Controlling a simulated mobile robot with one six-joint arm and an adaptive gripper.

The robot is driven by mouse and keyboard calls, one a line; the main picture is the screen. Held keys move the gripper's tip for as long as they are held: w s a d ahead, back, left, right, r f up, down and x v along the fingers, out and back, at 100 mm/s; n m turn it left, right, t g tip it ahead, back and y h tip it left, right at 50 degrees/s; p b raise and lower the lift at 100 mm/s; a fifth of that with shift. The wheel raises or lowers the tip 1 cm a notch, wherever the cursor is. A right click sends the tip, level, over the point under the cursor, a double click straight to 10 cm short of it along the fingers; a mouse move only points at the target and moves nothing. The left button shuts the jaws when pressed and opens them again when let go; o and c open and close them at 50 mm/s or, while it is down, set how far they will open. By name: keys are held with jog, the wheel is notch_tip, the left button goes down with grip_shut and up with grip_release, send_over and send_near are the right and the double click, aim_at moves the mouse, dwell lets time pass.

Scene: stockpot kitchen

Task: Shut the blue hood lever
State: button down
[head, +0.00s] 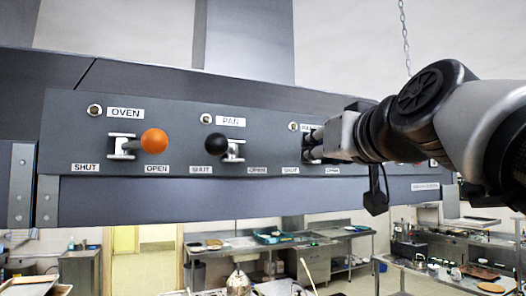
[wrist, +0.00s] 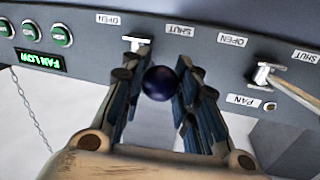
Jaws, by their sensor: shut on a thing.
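The blue lever's dark blue knob (wrist: 160,83) sits between the two fingers of my gripper (wrist: 155,78) in the wrist view. My gripper is shut on it. Its metal bracket (wrist: 136,44) shows on the panel behind, between an OPEN label (wrist: 108,18) and a SHUT label (wrist: 178,30); the wrist picture is upside down. In the head view my gripper (head: 314,147) reaches in from the right to the third lever place and hides the knob. I cannot tell exactly how far the lever is turned.
An orange-knobbed lever (head: 154,141) points to OPEN on the left of the panel (head: 70,120). A black-knobbed lever (head: 216,143) points to SHUT, just left of my gripper. Green buttons (wrist: 62,35) lie beyond the blue lever. A chain (head: 404,30) hangs at upper right.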

jog(key=shift+s+r, duration=0.15)
jog(key=shift+r, duration=0.15)
jog(key=c, duration=1.7)
grip_release()
jog(key=o, duration=0.4)
jog(key=shift+a, duration=0.3)
jog(key=shift+o, duration=0.7)
jog(key=shift+d, duration=0.1)
jog(key=shift+s+d, duration=0.15)
jog(key=shift+s, duration=0.1)
jog(key=s+d, duration=0.1)
jog(key=s, duration=1)
jog(key=shift+d+f, duration=0.25)
jog(key=shift+d, duration=0.05)
